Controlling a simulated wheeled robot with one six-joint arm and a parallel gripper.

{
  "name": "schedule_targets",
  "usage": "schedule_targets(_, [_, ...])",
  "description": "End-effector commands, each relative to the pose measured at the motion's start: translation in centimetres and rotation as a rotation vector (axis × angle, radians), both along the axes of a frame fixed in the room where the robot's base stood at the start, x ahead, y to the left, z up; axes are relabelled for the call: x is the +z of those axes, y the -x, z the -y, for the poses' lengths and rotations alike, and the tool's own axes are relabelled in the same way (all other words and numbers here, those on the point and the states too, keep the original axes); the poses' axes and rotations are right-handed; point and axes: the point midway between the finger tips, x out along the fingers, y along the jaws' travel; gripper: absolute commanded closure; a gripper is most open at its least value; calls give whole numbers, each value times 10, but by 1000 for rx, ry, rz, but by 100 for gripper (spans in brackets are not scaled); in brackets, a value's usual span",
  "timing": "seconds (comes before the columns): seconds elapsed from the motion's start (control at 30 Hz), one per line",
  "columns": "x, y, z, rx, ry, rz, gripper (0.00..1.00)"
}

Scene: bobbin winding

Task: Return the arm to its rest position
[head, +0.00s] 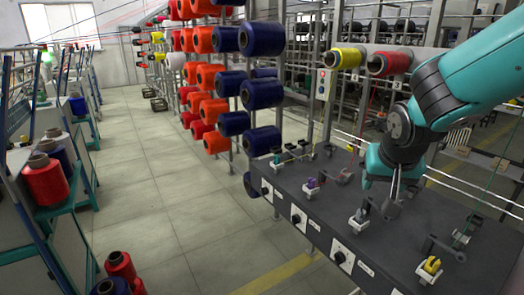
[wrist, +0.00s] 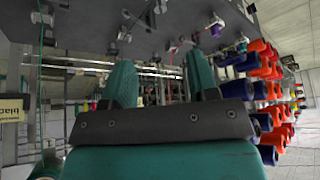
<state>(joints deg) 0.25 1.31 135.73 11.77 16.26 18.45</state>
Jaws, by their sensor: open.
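My teal arm (head: 470,85) reaches in from the upper right of the head view. My gripper (head: 391,203) hangs from it, pointing down over the dark grey winding machine (head: 320,232). In the wrist view my gripper (wrist: 160,75) shows two teal fingers standing apart with nothing between them. It is open and empty. In the head view the fingertips are close to the machine's top, near a spindle unit (head: 358,221); whether they touch anything there I cannot tell.
A yellow bobbin (head: 432,265) sits on the machine at the front. A yellow spool (head: 347,57) and a red spool (head: 389,63) are on the rail behind, close to my arm. A rack of orange and blue spools (head: 262,94) stands left of the machine. The tiled aisle (head: 165,200) is clear.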

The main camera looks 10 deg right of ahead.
Motion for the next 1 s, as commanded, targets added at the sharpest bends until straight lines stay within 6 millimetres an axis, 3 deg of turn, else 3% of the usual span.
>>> schedule_targets(0.07, [1, 6, -15, 54, -23, -17, 46])
schedule_targets(0.17, [3, 27, -57, 217, -84, -72, 46])
schedule_targets(0.3, [10, 82, -129, 561, -182, -178, 46])
schedule_targets(0.4, [16, 127, -165, 799, -230, -246, 46])
schedule_targets(0.5, [22, 163, -186, 981, -256, -293, 46])
schedule_targets(1.0, [23, 169, -189, 1009, -260, -300, 46])
